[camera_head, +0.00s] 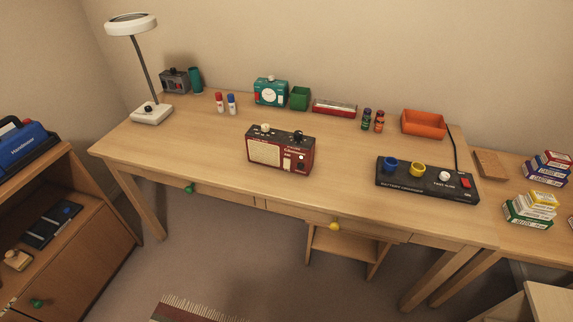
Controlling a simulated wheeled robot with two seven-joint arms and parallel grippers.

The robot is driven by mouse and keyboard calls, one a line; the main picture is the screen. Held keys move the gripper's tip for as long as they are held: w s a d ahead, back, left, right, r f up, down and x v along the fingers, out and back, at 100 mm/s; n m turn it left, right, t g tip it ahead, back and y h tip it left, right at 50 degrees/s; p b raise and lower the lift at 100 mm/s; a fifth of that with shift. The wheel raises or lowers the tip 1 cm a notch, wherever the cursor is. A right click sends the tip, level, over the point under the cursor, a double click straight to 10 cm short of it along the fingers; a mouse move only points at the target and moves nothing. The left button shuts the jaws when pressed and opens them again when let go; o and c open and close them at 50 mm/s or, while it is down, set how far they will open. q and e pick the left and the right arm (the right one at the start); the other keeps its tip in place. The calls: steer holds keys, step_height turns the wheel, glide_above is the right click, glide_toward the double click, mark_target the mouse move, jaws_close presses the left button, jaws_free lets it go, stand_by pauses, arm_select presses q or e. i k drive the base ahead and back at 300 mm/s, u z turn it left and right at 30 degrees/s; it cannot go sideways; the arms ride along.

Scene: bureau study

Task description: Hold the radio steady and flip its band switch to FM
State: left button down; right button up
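The radio (280,151) stands upright near the front edge of the wooden desk, left of the desk's middle. It is dark red with a cream speaker grille on the left of its front. A cream knob and a dark knob sit on its top. Small controls show at the right of its front, but I cannot tell which is the band switch or how it is set. Neither of my grippers is in view, and nothing touches the radio.
A black battery charger (427,183) with coloured caps lies on the desk to the right. A white lamp (151,113) stands at the left. The desk around the radio is clear.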

mark_target(286, 165)
steer(key=u, duration=1.7)
steer(key=i, duration=2.1)
steer(key=z, duration=3.25)
